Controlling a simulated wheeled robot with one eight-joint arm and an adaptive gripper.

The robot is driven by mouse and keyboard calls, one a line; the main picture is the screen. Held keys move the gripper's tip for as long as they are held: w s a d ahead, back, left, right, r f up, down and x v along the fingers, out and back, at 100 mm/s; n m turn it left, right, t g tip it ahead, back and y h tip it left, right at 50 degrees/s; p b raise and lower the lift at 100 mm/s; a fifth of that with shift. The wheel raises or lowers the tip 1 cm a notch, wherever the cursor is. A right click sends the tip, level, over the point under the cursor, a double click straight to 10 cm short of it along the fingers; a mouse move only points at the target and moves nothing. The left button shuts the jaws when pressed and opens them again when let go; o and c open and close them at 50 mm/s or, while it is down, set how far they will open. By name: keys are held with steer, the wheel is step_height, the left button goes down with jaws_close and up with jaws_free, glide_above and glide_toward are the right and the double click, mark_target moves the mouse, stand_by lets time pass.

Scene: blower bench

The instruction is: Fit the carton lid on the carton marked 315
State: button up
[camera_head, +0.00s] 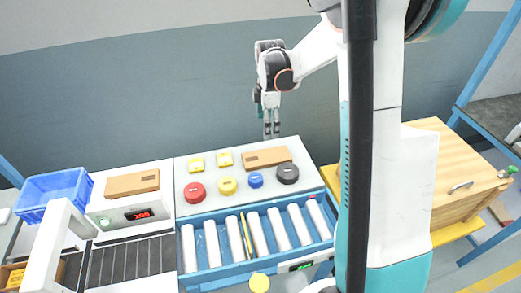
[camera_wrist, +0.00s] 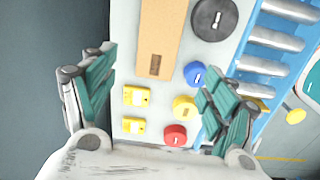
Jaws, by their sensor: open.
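Two flat brown cardboard pieces show in the head view. One brown piece (camera_head: 267,157) lies at the back right of the white panel, and the other brown piece (camera_head: 132,184) lies on the white unit with the red display. I cannot tell which is the carton lid. The panel's piece also shows in the wrist view (camera_wrist: 159,32), with a small dark mark. No 315 marking is readable. My gripper (camera_head: 271,133) points down above the panel's back edge. In the wrist view its fingers (camera_wrist: 158,80) are spread, with nothing between them.
Red, yellow, blue and black round knobs (camera_head: 288,173) and two yellow blocks (camera_head: 224,159) sit on the panel. A blue roller conveyor (camera_head: 212,243) runs in front. A blue crate (camera_head: 52,190) and a small open carton (camera_head: 14,276) stand left; a wooden cabinet (camera_head: 455,170) stands right.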

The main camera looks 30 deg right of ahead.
steer(key=f, duration=0.2)
steer(key=b, duration=0.3)
glide_above(267, 156)
steer(key=shift+n, duration=0.4)
steer(key=f, duration=0.8)
steer(key=shift+w+d+f, duration=0.1)
steer(key=shift+d+f, duration=0.15)
steer(key=shift+f, duration=0.05)
steer(key=shift+a+f+b, duration=0.2)
steer(key=shift+f+b, duration=0.25)
steer(key=shift+f, duration=0.85)
steer(key=shift+a+f+b, duration=0.15)
steer(key=shift+f+b, duration=0.3)
steer(key=shift+f, duration=0.85)
steer(key=c, duration=0.9)
steer(key=shift+r, duration=0.15)
step_height(267, 156, up, 20)
steer(key=p, duration=0.6)
